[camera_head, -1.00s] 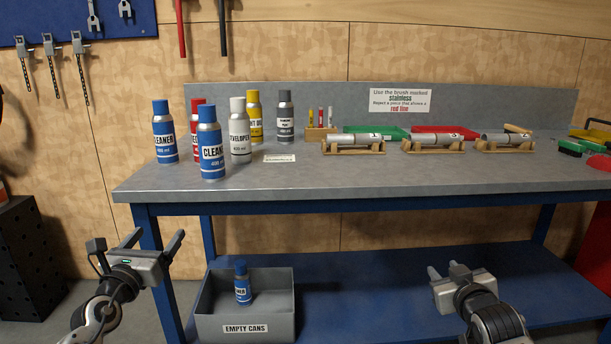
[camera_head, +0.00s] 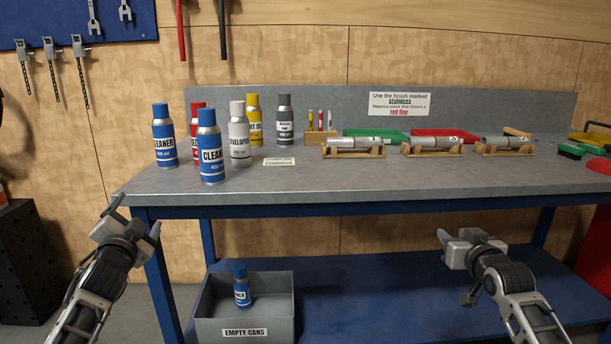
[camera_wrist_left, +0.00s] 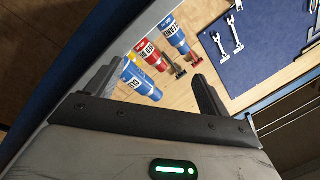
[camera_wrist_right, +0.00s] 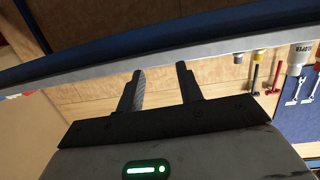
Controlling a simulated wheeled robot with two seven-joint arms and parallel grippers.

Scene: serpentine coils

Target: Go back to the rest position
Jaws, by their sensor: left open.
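My left gripper (camera_head: 137,216) is open and empty, in front of the bench's left front corner. In the left wrist view its fingers (camera_wrist_left: 155,88) are wide apart with nothing between them. My right gripper (camera_head: 456,237) is empty, in front of the bench below the top's front edge. In the right wrist view its fingers (camera_wrist_right: 160,84) stand apart with a clear gap. Both grippers are clear of the bench objects.
The bench top (camera_head: 300,183) holds several spray cans, including a blue cleaner can (camera_head: 211,150), and tubes on wooden cradles (camera_head: 354,153). An empty-cans bin (camera_head: 213,326) with one can (camera_head: 241,290) stands low between my arms.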

